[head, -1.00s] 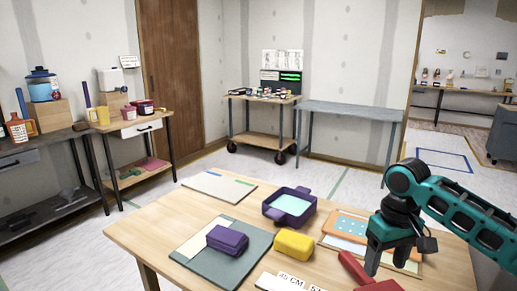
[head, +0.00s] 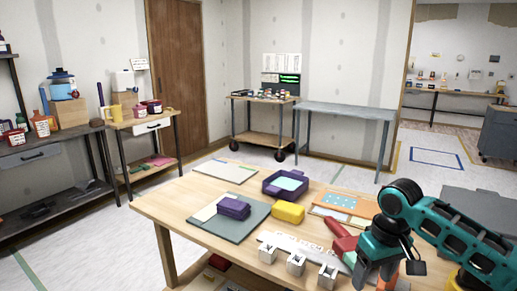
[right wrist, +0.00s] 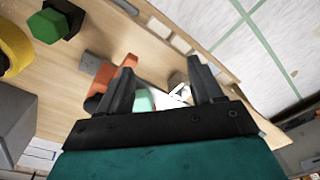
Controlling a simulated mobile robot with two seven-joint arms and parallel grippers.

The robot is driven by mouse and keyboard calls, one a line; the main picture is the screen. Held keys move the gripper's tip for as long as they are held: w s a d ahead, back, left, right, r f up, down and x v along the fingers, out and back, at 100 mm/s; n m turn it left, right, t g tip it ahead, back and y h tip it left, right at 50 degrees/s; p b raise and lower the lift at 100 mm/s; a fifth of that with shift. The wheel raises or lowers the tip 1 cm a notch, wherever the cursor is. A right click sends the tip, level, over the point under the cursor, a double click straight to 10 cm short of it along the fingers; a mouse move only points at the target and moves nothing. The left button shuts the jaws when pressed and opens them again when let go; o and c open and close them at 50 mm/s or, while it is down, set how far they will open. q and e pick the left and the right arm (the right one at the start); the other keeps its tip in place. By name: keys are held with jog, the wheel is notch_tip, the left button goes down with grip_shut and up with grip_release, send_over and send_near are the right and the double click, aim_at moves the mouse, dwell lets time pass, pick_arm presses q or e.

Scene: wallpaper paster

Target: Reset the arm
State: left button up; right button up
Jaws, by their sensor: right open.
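My right gripper (head: 374,274) is at the right front of the wooden table (head: 165,207), with its fingers pointing down. In the right wrist view the two dark fingers (right wrist: 160,75) stand apart with nothing clamped between them. An orange object (right wrist: 101,80) and a pale green one (right wrist: 146,98) show beyond and beside the fingers; their distance from them is unclear. A red-handled tool (head: 341,236) lies just left of the gripper in the head view. My left gripper is not in view.
On the table are a purple block (head: 233,207) on a board, a yellow block (head: 288,212), a purple tray (head: 272,190), a dotted orange card (head: 345,203) and white square holders (head: 296,264) along the front edge. A grey table (head: 345,110) stands behind.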

jog(key=s+a+f+t+y+p, duration=0.1)
jog(key=s+a+f+t+y, duration=0.35)
jog(key=a+f, duration=0.85)
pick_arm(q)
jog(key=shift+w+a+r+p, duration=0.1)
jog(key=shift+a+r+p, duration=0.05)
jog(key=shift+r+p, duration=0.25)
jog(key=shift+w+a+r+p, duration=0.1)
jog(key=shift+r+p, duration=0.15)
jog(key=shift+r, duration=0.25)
pick_arm(e)
jog(key=s+d+f+t+h, duration=0.1)
jog(key=s+d+t, duration=0.1)
jog(key=s, duration=0.5)
jog(key=s+d+f+t+h, duration=0.2)
jog(key=s+d+t, duration=0.1)
jog(key=s, duration=0.5)
jog(key=shift+d+f+m+t, duration=0.25)
jog(key=shift+d+m+t, duration=0.1)
jog(key=shift+d, duration=0.4)
